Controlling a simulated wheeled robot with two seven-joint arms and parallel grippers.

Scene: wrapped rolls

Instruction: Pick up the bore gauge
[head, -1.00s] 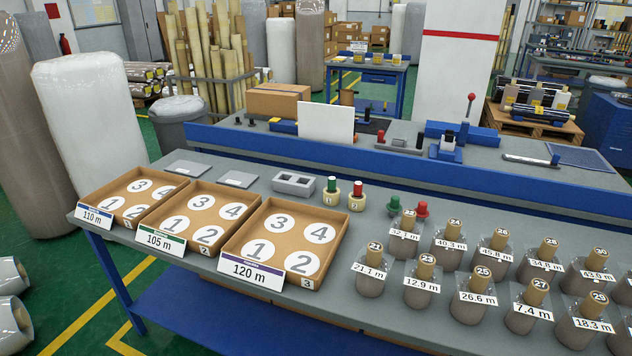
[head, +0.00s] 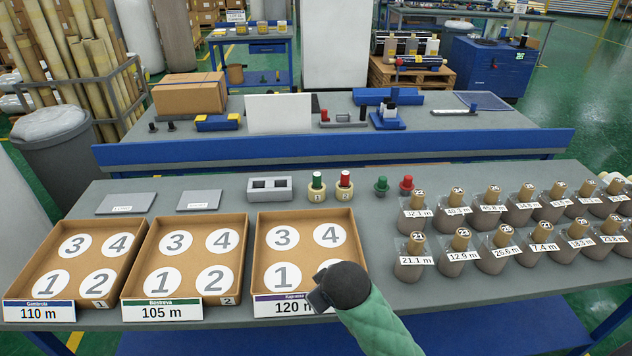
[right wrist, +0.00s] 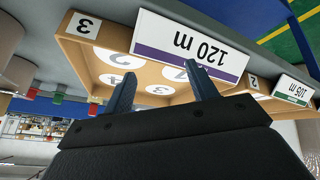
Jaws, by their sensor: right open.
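I cannot tell for sure which thing is the bore gauge. Small plug-like pieces stand at the middle of the table: a green-topped one (head: 317,186) and a red-topped one (head: 345,185) in cream rings tagged 1 and 2, then a loose green one (head: 382,185) and a loose red one (head: 406,186). My right gripper (head: 318,298) is over the front of the 120 m tray, nearer the front edge than these pieces. In the right wrist view its two fingers (right wrist: 163,88) are apart with nothing between them. My left gripper is not in view.
Three cardboard trays marked 110 m (head: 122,233), 105 m (head: 150,235) and 120 m (head: 354,262) are empty. A grey two-hole block (head: 269,195) stands behind the 120 m tray. Wrapped rolls (head: 409,268) with length labels fill the right. A raised blue-edged bench (head: 230,150) runs behind.

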